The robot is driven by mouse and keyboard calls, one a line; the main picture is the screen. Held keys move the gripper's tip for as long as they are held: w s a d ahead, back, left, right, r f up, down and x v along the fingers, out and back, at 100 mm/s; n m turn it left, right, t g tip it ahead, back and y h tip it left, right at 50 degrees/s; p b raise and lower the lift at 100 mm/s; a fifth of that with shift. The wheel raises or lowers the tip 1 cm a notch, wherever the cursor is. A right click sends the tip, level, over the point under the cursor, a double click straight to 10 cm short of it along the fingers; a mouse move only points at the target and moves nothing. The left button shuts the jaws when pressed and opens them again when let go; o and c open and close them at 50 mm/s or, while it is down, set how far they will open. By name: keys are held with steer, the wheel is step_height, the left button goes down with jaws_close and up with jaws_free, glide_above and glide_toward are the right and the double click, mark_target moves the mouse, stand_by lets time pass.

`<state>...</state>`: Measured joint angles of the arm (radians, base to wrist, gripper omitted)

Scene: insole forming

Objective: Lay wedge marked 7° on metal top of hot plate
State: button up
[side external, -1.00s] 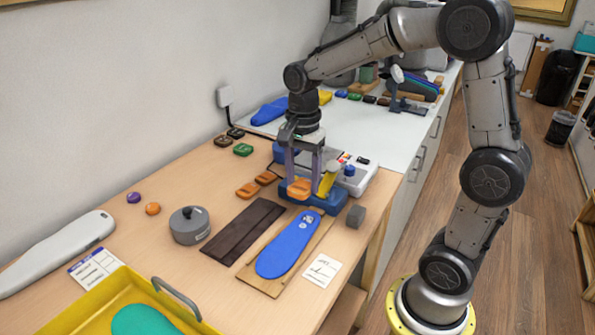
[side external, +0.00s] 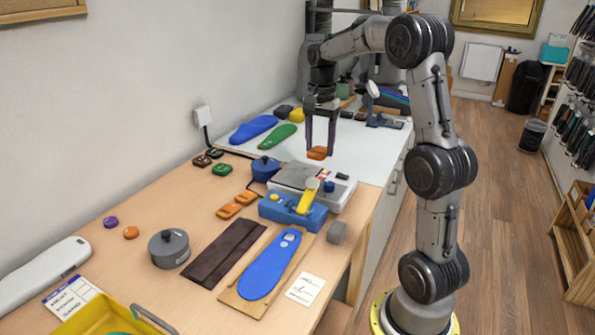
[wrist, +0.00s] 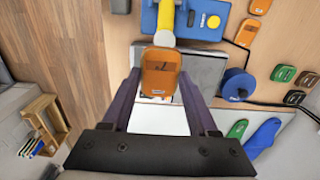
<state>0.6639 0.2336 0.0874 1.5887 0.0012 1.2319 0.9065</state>
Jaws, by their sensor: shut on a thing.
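My gripper (side external: 320,148) is shut on an orange wedge (side external: 317,153), held in the air above the far part of the hot plate. In the wrist view the wedge (wrist: 160,66) sits between the fingertips; its dark marking is too small to read. The hot plate (side external: 340,190) is a light-grey box with a square metal top (side external: 296,177) and controls at its right. The metal top also shows in the wrist view (wrist: 205,75), bare where visible, partly behind the wedge and a finger.
A blue device with a yellow lever (side external: 292,210) stands right in front of the hot plate. A dark blue round pot (side external: 265,170) is at its left. Two more orange wedges (side external: 229,211) lie on the table. Blue and green insoles (side external: 280,136) lie on the white counter behind.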

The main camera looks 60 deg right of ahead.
steer(key=w+d+f, duration=0.4)
steer(key=w+d, duration=0.1)
steer(key=w, duration=0.2)
glide_above(297, 173)
steer(key=f, duration=0.5)
steer(key=shift+s+f, duration=0.2)
steer(key=shift+w+f, duration=0.15)
steer(key=shift+f, duration=1.55)
steer(key=shift+f, duration=0.15)
steer(key=o, duration=1.3)
